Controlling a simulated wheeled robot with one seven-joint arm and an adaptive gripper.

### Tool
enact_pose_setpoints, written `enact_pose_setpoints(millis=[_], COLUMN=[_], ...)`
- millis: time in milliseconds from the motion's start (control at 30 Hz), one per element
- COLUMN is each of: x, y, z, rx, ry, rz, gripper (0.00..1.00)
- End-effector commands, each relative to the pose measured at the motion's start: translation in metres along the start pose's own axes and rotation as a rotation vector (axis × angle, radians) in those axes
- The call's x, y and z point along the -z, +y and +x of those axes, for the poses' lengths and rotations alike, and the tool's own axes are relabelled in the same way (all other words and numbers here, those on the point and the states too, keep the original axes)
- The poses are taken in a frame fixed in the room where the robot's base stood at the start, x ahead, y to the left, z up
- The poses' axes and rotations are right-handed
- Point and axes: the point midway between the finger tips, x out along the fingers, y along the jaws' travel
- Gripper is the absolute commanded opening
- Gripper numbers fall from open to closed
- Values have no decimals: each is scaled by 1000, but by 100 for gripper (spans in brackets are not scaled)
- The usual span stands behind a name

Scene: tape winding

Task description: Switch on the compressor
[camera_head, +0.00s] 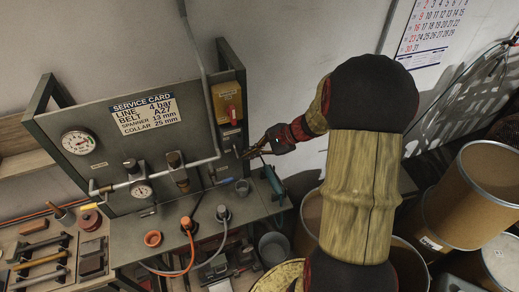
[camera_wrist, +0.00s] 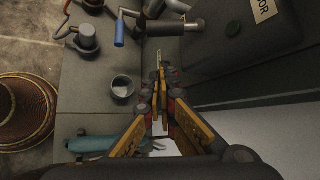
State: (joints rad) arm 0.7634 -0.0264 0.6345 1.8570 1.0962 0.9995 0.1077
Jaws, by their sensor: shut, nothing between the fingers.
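The compressor itself I cannot make out. A pale label ending in "OR" (camera_wrist: 263,10) is on the dark panel at the upper right of the wrist view. In the head view an orange-yellow box (camera_head: 228,102) is mounted on the right upright of the grey service panel (camera_head: 95,140). My gripper (camera_head: 248,154) is below this box, close to the panel's right edge. Its fingers are together and empty, also in the wrist view (camera_wrist: 161,75). A small pale strip (camera_wrist: 159,54) shows just beyond the fingertips; whether they touch it I cannot tell.
A grey pipe (camera_head: 208,95) and gauges run across the panel. A small grey cup (camera_head: 242,187) stands on the bench below my gripper. A teal-handled tool (camera_wrist: 92,143) lies near the bench edge. Large drums (camera_head: 478,195) stand at the right.

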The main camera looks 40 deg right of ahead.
Motion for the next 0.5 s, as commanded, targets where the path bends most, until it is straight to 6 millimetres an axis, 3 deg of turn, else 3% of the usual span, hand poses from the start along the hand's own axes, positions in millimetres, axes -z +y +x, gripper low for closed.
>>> enact_pose_setpoints(millis=[67, 200, 500], x=[-1, -19, -31], y=[1, -2, 0], z=[16, -3, -13], rx=[-3, 2, 0], ry=[-2, 2, 1], rz=[0, -3, 0], gripper=[0, 0, 0])
